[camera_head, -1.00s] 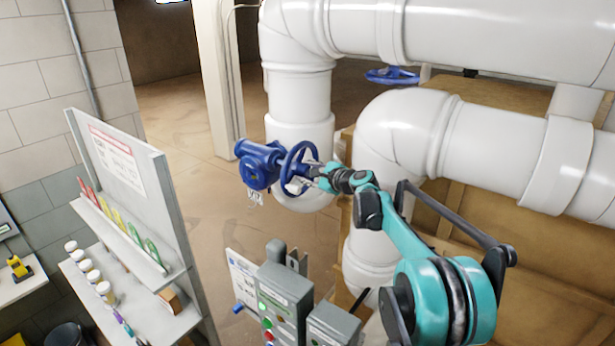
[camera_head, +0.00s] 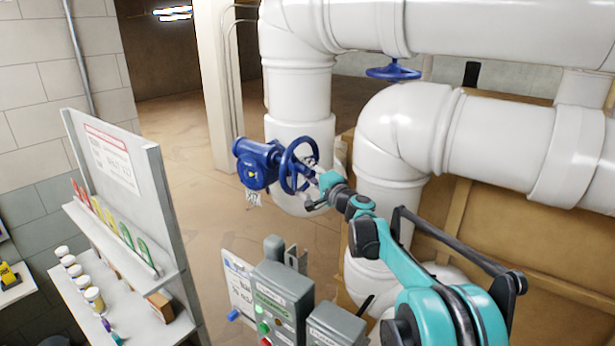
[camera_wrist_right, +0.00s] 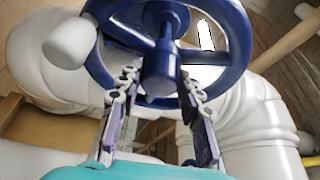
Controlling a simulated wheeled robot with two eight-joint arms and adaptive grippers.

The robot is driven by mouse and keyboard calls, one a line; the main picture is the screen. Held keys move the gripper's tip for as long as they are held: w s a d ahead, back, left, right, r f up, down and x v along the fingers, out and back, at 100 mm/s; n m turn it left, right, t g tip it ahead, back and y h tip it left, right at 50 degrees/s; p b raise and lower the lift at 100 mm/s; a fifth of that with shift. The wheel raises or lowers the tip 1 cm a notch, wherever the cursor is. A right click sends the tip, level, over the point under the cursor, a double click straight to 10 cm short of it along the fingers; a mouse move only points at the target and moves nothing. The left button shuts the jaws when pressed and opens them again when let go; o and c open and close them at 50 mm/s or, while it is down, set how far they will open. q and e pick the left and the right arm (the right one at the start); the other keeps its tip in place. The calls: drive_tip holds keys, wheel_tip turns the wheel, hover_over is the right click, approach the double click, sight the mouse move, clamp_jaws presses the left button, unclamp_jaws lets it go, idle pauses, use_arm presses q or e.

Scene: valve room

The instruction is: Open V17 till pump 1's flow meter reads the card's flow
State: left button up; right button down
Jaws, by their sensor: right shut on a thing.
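The blue valve (camera_head: 256,165) with its blue handwheel (camera_head: 287,168) is mounted by a vertical white pipe, with a small white tag (camera_head: 253,198) hanging below it, too small to read. In the right wrist view the two fingers (camera_wrist_right: 160,88) lie either side of the hub, against the lower part of the handwheel (camera_wrist_right: 101,78); a pale knob (camera_wrist_right: 71,40) sticks out at upper left. My left gripper is not in view. No readable flow meter shows.
Grey control boxes (camera_head: 284,291) with lit buttons stand below the valve, with a printed sheet (camera_head: 240,290) beside them. A shelf board with a printed notice (camera_head: 112,158) and jars stands at left. Another blue handwheel (camera_head: 393,71) is behind the large white pipes (camera_head: 480,135).

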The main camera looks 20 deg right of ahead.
drive_tip(key=n, duration=0.1)
drive_tip(key=n+b, duration=0.1)
drive_tip(key=n+t+y+b, duration=0.1)
drive_tip(key=n, duration=0.1)
drive_tip(key=shift+f, duration=0.25)
drive_tip(key=n+y+b, duration=0.1)
drive_tip(key=n, duration=0.2)
drive_tip(key=shift+t, duration=0.4)
drive_tip(key=n+y+b, duration=0.1)
drive_tip(key=n+y, duration=0.1)
drive_tip(key=n, duration=0.2)
drive_tip(key=shift+n, duration=0.3)
drive_tip(key=shift+n+g+y+b, duration=0.4)
drive_tip(key=shift+n+y, duration=0.7)
drive_tip(key=shift+n, duration=0.9)
drive_tip(key=c, duration=1)
unclamp_jaws()
drive_tip(key=shift+r, duration=0.1)
